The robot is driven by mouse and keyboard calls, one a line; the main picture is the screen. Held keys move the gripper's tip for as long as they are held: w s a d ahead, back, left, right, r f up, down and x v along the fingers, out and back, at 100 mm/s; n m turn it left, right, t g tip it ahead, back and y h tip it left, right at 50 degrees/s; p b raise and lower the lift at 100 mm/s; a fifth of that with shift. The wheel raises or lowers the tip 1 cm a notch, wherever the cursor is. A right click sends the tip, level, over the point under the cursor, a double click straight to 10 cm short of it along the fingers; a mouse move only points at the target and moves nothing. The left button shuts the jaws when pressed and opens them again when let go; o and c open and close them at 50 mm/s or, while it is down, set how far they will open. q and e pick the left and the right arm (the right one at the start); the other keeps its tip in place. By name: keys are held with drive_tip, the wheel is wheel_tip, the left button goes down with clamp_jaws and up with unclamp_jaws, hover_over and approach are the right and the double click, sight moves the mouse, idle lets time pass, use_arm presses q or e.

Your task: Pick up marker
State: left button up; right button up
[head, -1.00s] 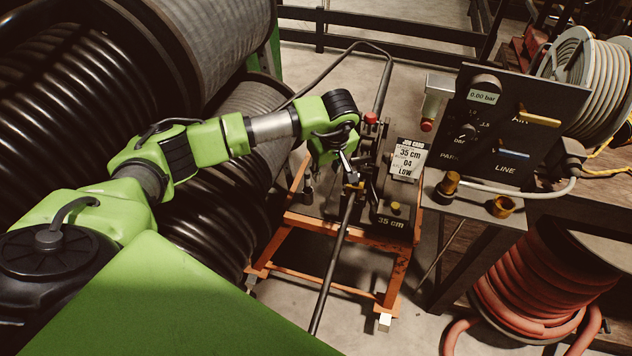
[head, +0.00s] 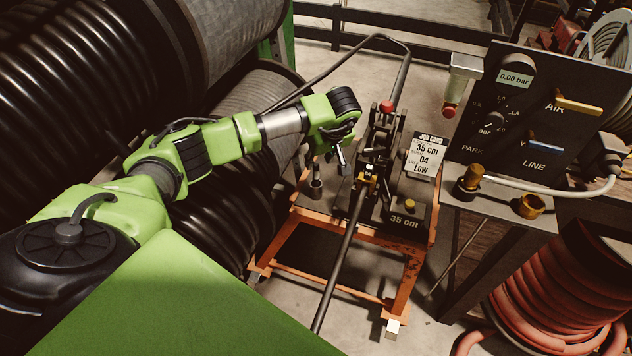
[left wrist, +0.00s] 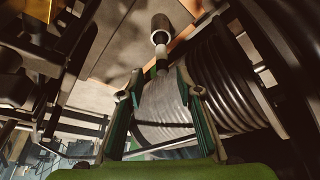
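The marker (left wrist: 161,52), a short pale barrel with a dark end, stands in a small grey cup (left wrist: 160,25) in the left wrist view. That cup also shows in the head view (head: 316,188), at the left edge of the orange stand, where I cannot make out the marker clearly. My left gripper (left wrist: 160,78) is open, its two green-sided fingers apart, with the marker's dark end between or just beyond the fingertips. In the head view my left gripper (head: 343,160) hangs close above and right of the cup. Contact cannot be told. My right gripper is not in view.
The crimper (head: 375,165) on its orange stand (head: 402,285) holds a black hose (head: 342,255) just right of the gripper. A job card (head: 426,155) stands beside it. The control panel (head: 525,120) is at right; large hose reels (head: 80,90) crowd the left.

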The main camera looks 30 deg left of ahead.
sight(317, 165)
use_arm(q)
drive_tip(key=b+x, duration=0.1)
drive_tip(key=x, duration=0.1)
drive_tip(key=b+x, duration=0.1)
drive_tip(key=x, duration=0.1)
drive_tip(key=shift+s+f+b, duration=0.15)
drive_tip(key=shift+f+b, duration=0.2)
drive_tip(key=shift+r, duration=0.15)
clamp_jaws()
